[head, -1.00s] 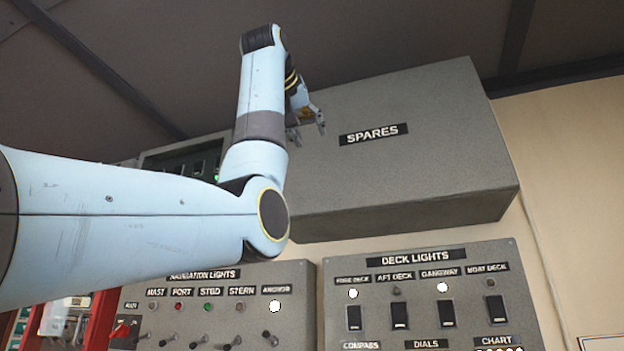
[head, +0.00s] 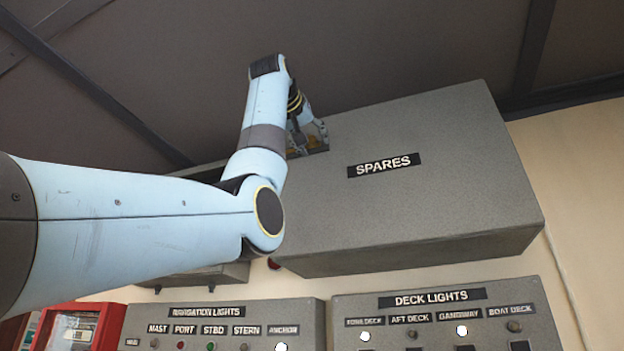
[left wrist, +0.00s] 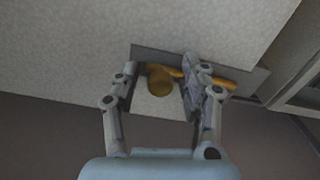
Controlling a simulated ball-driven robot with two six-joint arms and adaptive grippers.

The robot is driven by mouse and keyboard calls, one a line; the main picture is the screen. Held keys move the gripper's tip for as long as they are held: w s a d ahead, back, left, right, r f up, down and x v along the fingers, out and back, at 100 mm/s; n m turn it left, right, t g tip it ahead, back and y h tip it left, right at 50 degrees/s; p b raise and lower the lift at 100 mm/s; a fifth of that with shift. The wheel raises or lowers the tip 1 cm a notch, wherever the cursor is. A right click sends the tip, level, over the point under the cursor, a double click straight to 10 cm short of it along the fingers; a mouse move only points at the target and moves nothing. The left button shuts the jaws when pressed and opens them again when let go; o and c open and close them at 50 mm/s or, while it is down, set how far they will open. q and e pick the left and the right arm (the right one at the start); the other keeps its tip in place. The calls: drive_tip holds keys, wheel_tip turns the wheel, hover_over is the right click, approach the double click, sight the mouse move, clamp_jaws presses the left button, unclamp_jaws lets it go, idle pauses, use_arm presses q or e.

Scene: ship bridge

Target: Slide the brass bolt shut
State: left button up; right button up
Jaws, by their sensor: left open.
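The brass bolt (left wrist: 220,81) lies on a dark plate (left wrist: 255,78) at the edge of the grey SPARES locker (head: 430,190). Its round brass knob (left wrist: 160,80) shows between the fingers of my left gripper (left wrist: 160,88). The fingers stand apart, one on each side of the knob; I cannot tell if either touches it. The right finger hides part of the bolt. In the head view, my left gripper (head: 308,138) is small at the locker's upper left corner, with a little brass beside it. My right gripper is in neither view.
Below the locker are the DECK LIGHTS panel (head: 470,325) and the NAVIGATION LIGHTS panel (head: 225,325), with switches and lamps. A red-framed box (head: 105,328) is at lower left. The dark ceiling (head: 400,50) is close above the locker.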

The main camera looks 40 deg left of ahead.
use_arm(q)
drive_tip(key=shift+w, duration=0.1)
clamp_jaws()
idle(0.4)
